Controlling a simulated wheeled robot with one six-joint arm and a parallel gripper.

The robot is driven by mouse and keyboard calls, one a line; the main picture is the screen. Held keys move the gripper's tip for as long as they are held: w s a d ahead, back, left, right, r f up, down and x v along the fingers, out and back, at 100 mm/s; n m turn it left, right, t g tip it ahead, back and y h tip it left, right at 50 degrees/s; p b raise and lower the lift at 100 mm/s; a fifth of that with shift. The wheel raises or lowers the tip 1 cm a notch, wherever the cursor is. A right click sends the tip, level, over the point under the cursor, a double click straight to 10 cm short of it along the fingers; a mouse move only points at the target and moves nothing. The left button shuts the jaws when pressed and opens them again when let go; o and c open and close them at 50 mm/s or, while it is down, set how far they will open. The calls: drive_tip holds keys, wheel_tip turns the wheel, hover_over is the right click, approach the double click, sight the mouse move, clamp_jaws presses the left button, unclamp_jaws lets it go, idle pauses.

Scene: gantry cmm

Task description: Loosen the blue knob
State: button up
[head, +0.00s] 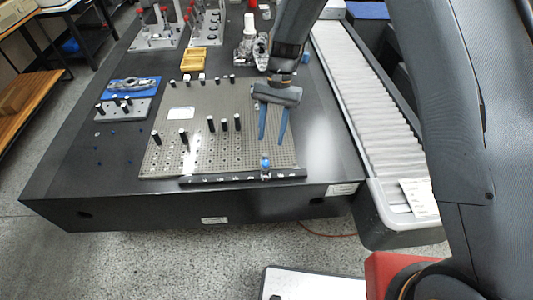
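The blue knob (265,162) is small and sits at the front edge of the perforated plate, by the dark bar (225,181). My gripper (273,139) points down over the right part of the plate, with its two blue fingers spread apart. The fingers are open and nothing shows between them. The fingertips appear just above and behind the knob in the head view. I cannot tell the height gap between them and the knob.
The perforated plate (215,150) carries several black posts. A blue fixture (132,86) stands left and a yellow block (193,60) behind. A pleated cover (362,100) runs along the right. The dark table (75,180) is mostly clear at front left.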

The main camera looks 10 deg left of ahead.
sight(265, 162)
drive_tip(key=shift+a+p+x, duration=0.15)
drive_tip(key=shift+p+x, duration=0.55)
drive_tip(key=shift+x, duration=1.35)
drive_tip(key=shift+a+p+x, duration=0.15)
drive_tip(key=shift+p+x, duration=0.55)
drive_tip(key=shift+x, duration=1.35)
drive_tip(key=shift+w, duration=0.1)
drive_tip(key=c, duration=1)
